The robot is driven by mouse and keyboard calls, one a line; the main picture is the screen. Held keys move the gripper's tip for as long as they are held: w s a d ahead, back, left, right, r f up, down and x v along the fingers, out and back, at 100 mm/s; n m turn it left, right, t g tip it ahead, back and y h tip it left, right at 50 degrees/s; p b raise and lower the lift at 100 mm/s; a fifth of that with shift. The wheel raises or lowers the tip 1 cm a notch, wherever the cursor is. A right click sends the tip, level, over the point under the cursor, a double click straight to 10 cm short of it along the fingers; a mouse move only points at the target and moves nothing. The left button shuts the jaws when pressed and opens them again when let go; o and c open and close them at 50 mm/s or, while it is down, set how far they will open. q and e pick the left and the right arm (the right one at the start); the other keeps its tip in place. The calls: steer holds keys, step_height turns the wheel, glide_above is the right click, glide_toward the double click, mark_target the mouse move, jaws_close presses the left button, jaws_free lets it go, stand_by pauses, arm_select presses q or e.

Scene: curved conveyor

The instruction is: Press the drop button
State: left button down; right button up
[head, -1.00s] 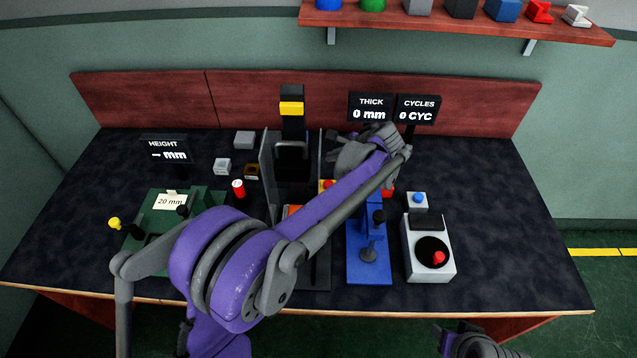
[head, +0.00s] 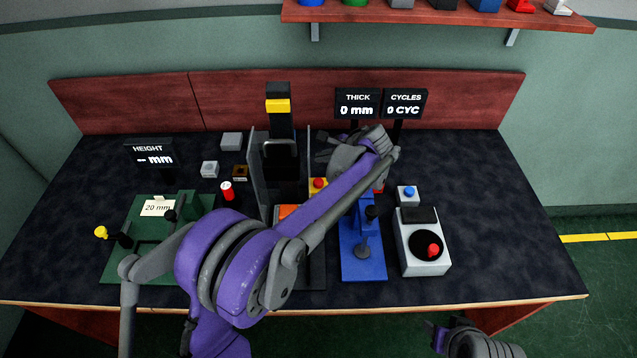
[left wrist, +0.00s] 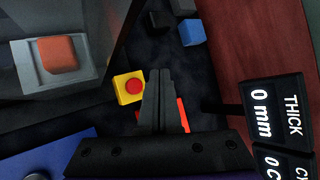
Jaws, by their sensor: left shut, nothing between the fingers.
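A small yellow box with a red button on top (head: 318,184) stands just right of the drop tower (head: 278,125), which has a black and yellow block at its top. The red button also shows in the left wrist view (left wrist: 134,86). My left gripper (left wrist: 157,75) is shut and empty, its fingertips close beside the yellow box; I cannot tell whether they touch it. In the head view the left hand (head: 348,158) is partly hidden by its own forearm. My right gripper (head: 440,335) is at the bottom edge, away from the table's objects, its jaws unclear.
An orange block (left wrist: 58,54) lies in the tower's grey holder. A green gauge (head: 150,235) is left. The far right of the table is clear.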

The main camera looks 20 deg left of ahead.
arm_select(q)
step_height(320, 180, down, 7)
steer(key=b, duration=0.3)
steer(key=shift+r+b, duration=0.1)
steer(key=shift+b, duration=0.25)
stand_by(1.6)
steer(key=shift+f, duration=0.4)
steer(key=shift+f+b, duration=0.2)
steer(key=shift+b, duration=0.2)
steer(key=shift+s+d+f+b, duration=0.1)
steer(key=shift+s+f+b, duration=0.1)
steer(key=shift+f+b, duration=0.4)
stand_by(0.9)
steer(key=shift+f, duration=0.1)
steer(key=shift+w+d+r+p, duration=0.15)
steer(key=shift+r+p, duration=0.45)
steer(key=shift+p, duration=0.05)
steer(key=shift+w+d+r, duration=0.2)
steer(key=shift+d+r, duration=0.05)
steer(key=shift+r, duration=0.05)
